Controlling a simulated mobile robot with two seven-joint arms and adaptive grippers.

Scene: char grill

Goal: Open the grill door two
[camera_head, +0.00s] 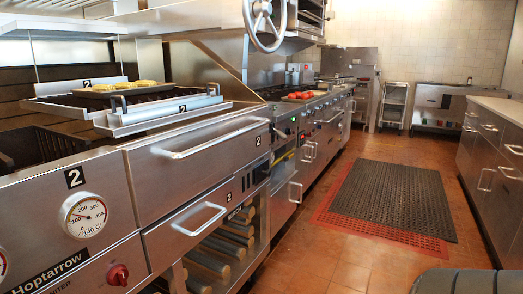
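The char grill's steel front fills the left side of the head view. A wide upper grill door (165,180) has a long bar handle (212,139) and a "2" label near its right end. It looks shut. Below it is a narrower steel drawer front (185,232) with its own bar handle (200,217) and another "2" label; it also looks shut. A dial (83,215) and a red knob (118,274) sit left of these fronts, under one more "2" label. Neither of my grippers is in view.
A steel rack (150,115) on the grill top carries "2" labels, with yellow food pieces (145,83) behind it. Stacked logs (215,255) lie in the opening below. A black mat (395,195) lies on the open tiled floor. A steel counter (495,160) stands at right.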

